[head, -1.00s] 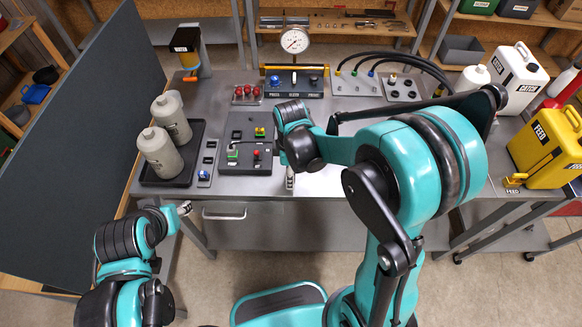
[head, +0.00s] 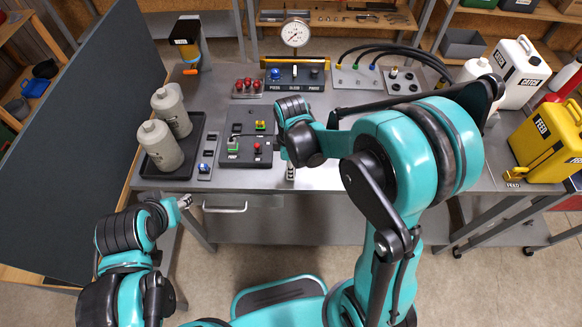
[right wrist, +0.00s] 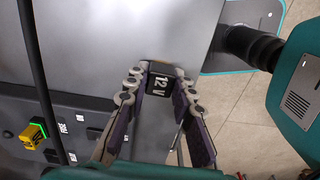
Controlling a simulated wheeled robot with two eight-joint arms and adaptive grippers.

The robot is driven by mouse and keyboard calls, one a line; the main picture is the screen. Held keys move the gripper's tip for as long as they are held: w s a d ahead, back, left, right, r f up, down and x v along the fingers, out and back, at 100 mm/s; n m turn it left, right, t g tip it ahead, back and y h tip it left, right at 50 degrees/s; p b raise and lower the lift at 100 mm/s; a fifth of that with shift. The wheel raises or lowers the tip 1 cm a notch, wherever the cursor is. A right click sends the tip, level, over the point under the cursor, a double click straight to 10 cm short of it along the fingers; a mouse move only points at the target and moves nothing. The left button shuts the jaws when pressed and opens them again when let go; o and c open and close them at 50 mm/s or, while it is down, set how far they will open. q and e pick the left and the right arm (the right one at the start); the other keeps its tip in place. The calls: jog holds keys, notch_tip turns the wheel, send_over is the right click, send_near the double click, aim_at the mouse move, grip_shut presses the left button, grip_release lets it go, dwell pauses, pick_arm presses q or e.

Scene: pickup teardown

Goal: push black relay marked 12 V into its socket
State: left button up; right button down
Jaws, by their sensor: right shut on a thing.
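In the right wrist view the black relay (right wrist: 158,84), with white 12 V lettering, sits between the fingertips of my right gripper (right wrist: 158,92). The gripper is shut on it. In the head view my right gripper (head: 290,172) is at the bench's front edge, just right of the dark control panel (head: 232,160); the relay cannot be made out there. I cannot tell which opening is the relay's socket. My left gripper (head: 185,202) is low in front of the bench, apart from everything; its fingers are too small to read.
A black tray (head: 190,160) with two grey bottles stands left of a narrow switch strip (head: 209,148). A press panel (head: 296,77) with a gauge (head: 295,33) is behind. A yellow feed can (head: 545,145) is at the right.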

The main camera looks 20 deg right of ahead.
jog(key=shift+r, duration=0.1)
jog(key=shift+r+p, duration=0.7)
jog(key=shift+r, duration=0.2)
jog(key=shift+r+p, duration=1.5)
jog(key=shift+r, duration=0.5)
jog(key=shift+f, duration=0.1)
